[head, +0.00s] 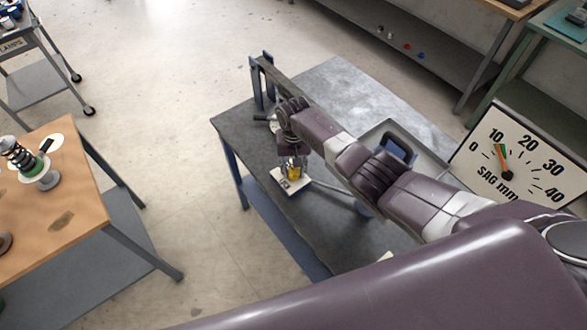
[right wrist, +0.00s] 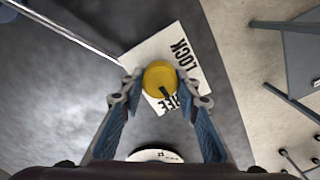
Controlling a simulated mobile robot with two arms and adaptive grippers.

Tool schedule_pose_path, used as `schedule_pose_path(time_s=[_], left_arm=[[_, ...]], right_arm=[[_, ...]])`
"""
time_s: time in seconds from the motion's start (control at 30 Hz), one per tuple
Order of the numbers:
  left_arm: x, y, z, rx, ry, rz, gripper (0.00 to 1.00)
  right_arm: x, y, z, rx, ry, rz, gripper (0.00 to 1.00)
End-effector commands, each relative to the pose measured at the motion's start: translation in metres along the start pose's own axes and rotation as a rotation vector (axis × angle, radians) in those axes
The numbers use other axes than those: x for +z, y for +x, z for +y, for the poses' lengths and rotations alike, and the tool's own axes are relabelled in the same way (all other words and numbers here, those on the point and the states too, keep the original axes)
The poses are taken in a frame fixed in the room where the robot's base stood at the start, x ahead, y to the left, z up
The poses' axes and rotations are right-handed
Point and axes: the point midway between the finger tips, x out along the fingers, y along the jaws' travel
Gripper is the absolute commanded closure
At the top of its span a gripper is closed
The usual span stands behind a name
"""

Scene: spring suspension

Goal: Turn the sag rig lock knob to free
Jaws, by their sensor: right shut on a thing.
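The lock knob is a round yellow knob (right wrist: 159,77) with a dark pointer, on a white plate (right wrist: 143,50) printed LOCK and FREE. In the right wrist view the pointer points down and right, toward the FREE lettering, which is partly hidden. My right gripper (right wrist: 160,88) is shut on the knob, one finger on each side. In the head view the knob (head: 293,173) shows small below my right gripper (head: 292,165), on its plate (head: 285,186) at the grey table's near left part. My left gripper is not in view.
The grey table (head: 345,80) also bears a grey tray (head: 427,156) and a dark upright frame (head: 268,78). A SAG mm dial (head: 520,160) stands right, its needle near 10. A wooden table (head: 60,235) with a spring unit (head: 25,160) stands left; open floor lies between.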

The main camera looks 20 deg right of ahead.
Motion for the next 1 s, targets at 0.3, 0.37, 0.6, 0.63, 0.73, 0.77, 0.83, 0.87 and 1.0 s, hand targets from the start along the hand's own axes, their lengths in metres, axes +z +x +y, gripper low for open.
schedule_pose_path(time_s=[0.3,0.37,0.6,0.63,0.73,0.77,0.83,0.87,1.0], left_arm=[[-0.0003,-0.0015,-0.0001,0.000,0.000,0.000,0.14],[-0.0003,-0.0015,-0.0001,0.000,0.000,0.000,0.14],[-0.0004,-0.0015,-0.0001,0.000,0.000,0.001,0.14],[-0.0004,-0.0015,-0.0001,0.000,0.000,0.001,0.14],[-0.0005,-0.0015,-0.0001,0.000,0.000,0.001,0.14],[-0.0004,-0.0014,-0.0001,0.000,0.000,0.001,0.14],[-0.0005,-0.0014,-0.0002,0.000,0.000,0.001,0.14],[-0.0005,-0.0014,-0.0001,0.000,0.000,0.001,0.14],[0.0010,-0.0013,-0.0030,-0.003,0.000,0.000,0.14]], right_arm=[[-0.0047,-0.0037,-0.0005,-0.001,0.027,0.011,0.95],[-0.0048,-0.0037,-0.0005,-0.002,0.027,0.012,0.95],[-0.0051,-0.0040,-0.0004,-0.002,0.027,0.012,0.65],[-0.0048,-0.0038,-0.0003,-0.002,0.027,0.011,0.62],[-0.0035,-0.0028,-0.0002,-0.001,0.026,0.008,0.53],[-0.0032,-0.0026,-0.0002,-0.001,0.026,0.008,0.53],[-0.0027,-0.0021,-0.0002,-0.001,0.026,0.006,0.53],[-0.0025,-0.0020,-0.0003,-0.001,0.026,0.006,0.53],[-0.0018,-0.0019,-0.0003,-0.001,0.025,0.005,0.53]])
